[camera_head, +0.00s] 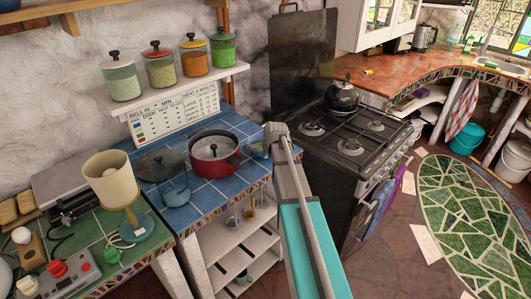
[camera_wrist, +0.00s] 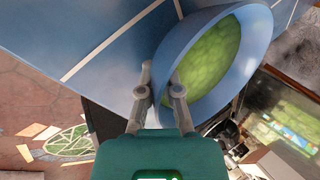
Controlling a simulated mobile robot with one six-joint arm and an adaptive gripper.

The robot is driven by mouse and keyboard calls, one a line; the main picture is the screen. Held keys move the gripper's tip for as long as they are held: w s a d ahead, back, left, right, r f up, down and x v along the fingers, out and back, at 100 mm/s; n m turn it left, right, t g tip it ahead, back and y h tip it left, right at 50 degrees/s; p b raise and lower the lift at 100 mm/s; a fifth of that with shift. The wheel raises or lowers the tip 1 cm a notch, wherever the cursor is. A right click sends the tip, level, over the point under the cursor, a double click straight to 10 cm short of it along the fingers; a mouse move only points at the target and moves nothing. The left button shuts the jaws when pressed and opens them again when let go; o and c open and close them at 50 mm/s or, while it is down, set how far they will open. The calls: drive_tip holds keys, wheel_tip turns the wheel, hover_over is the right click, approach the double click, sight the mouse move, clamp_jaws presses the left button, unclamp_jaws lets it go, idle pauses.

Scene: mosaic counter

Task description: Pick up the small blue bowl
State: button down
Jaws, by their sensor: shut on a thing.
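The small blue bowl (camera_wrist: 233,22) fills the upper right of the wrist view, with a smooth blue rim and a green mottled inside. It is tilted in that picture. My gripper (camera_wrist: 163,76) is shut on its near rim, one finger on each side of the wall. In the head view the bowl (camera_head: 256,150) shows at the right edge of the blue-tiled counter, partly hidden by my gripper (camera_head: 272,140). I cannot tell whether its base touches the tiles.
A red pot (camera_head: 214,155) stands just left of the bowl on the blue-tiled counter (camera_head: 222,187). A black stove (camera_head: 340,150) with a kettle (camera_head: 341,97) stands to the right.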

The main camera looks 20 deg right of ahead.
drive_tip(key=shift+r, duration=0.15)
wheel_tip(320, 180, up, 2)
drive_tip(key=shift+r+p, duration=0.1)
drive_tip(key=shift+p, duration=1.1)
drive_tip(key=s+d+r+p, duration=0.2)
drive_tip(key=s+r+p, duration=0.3)
drive_tip(key=s, duration=0.1)
drive_tip(key=s+d+r+p, duration=0.2)
drive_tip(key=s+r+p, duration=0.3)
drive_tip(key=s, duration=0.2)
drive_tip(key=shift+s+d+r, duration=0.15)
drive_tip(key=shift+d+r, duration=0.05)
drive_tip(key=shift+d, duration=0.1)
